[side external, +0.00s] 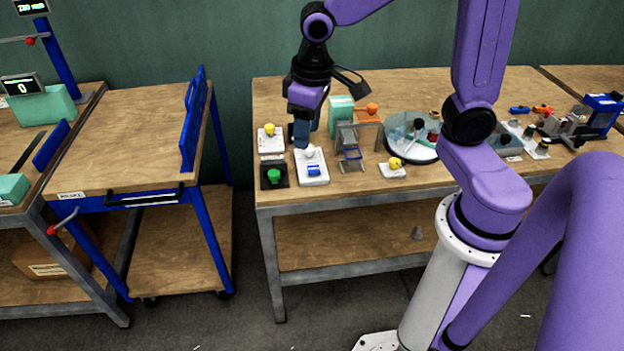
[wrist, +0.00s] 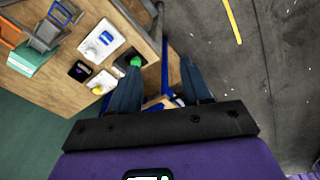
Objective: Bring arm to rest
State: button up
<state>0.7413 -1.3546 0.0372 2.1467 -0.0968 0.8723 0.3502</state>
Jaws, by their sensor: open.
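My gripper (side external: 302,142) hangs above the left front part of the wooden workbench (side external: 330,195) in the side external view. In the wrist view my gripper (wrist: 160,75) has its two dark blue fingers spread well apart, with nothing held between them. A green knob on a black base (side external: 273,176) stands below and left of my gripper, near the bench's left edge; it also shows beside the left finger in the wrist view (wrist: 134,61). A white block with a blue part (side external: 313,173) lies just below the fingers in the side view.
A yellow knob on a white plate (side external: 268,132) stands behind. Grey metal frames (side external: 350,148), a round clear-topped station (side external: 405,128) and another yellow knob (side external: 395,164) stand to the right. A wooden-topped blue cart (side external: 135,130) is left, across a floor gap.

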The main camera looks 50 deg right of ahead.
jog(key=s+d+n+g, duration=0.1)
jog(key=s+n, duration=0.8)
jog(key=s, duration=0.9)
jog(key=shift+f+y, duration=0.3)
jog(key=shift+f, duration=0.15)
